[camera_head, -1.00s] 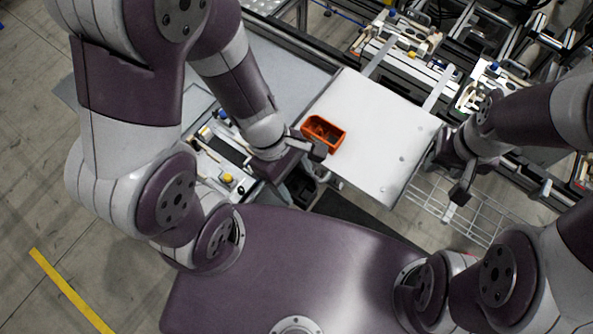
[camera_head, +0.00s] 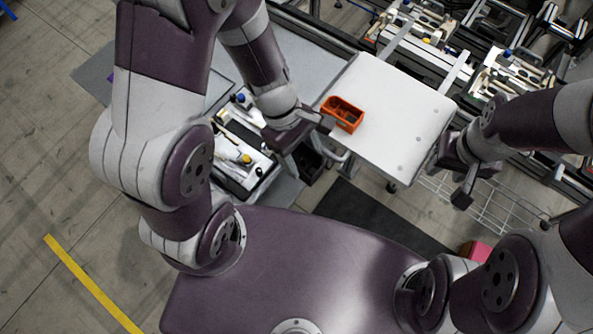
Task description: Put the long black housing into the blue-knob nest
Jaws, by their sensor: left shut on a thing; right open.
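My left gripper (camera_head: 325,124) is shut on a small dark thing at the near left edge of the orange bin. I cannot make out whether it is the long black housing. The orange bin (camera_head: 354,125) stands on the white cart top and has dark parts inside, too small to tell apart. A fixture tray (camera_head: 232,181) left of my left gripper has a blue knob (camera_head: 240,97) at its far end and a yellow knob (camera_head: 246,158) nearer. Another blue knob (camera_head: 508,52) shows on a fixture at the far right. My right gripper (camera_head: 463,190) is open and empty, beside the cart's right edge.
The white cart top (camera_head: 400,105) is mostly clear right of the bin. More fixtures (camera_head: 425,28) stand on frames behind it. A wire rack (camera_head: 500,205) lies below my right gripper. A pink-red box (camera_head: 474,249) is on the right. Open floor is at the left.

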